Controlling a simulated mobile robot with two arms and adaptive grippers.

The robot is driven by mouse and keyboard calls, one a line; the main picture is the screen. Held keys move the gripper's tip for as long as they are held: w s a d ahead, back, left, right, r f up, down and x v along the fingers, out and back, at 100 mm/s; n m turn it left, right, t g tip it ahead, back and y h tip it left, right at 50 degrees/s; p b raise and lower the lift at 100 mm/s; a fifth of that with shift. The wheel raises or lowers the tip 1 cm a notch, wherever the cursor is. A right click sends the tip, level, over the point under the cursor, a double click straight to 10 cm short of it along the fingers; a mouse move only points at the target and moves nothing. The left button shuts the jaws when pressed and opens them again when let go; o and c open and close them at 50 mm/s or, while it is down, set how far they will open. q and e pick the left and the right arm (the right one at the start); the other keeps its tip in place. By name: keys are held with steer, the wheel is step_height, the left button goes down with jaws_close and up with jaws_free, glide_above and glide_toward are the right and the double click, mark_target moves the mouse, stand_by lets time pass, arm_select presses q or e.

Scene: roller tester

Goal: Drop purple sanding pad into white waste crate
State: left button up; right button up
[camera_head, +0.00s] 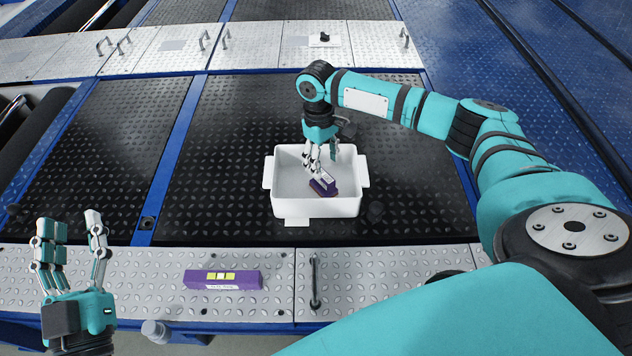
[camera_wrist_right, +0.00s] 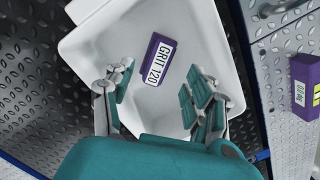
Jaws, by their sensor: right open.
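The white waste crate (camera_head: 362,180) stands on the black studded plate in the head view, and its wall fills much of the right wrist view (camera_wrist_right: 95,45). The purple sanding pad (camera_head: 323,187) is inside the crate, tilted against the picture; its white "GRIT 120" label shows in the right wrist view (camera_wrist_right: 158,60). My right gripper (camera_head: 321,160) points down into the crate with its fingers spread, beside the pad. In the right wrist view the pad is beyond the open fingers (camera_wrist_right: 160,92). My left gripper (camera_head: 70,230) is open and empty at the lower left.
A longer purple block (camera_head: 222,280) with yellow-green marks lies on the front metal ledge; it also shows at the right of the right wrist view (camera_wrist_right: 304,85). A black handle (camera_head: 314,283) stands on the ledge.

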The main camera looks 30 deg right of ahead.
step_height(320, 180, up, 12)
steer(key=w, duration=0.1)
steer(key=shift+w, duration=0.2)
steer(key=shift+a+f, duration=0.1)
stand_by(0.5)
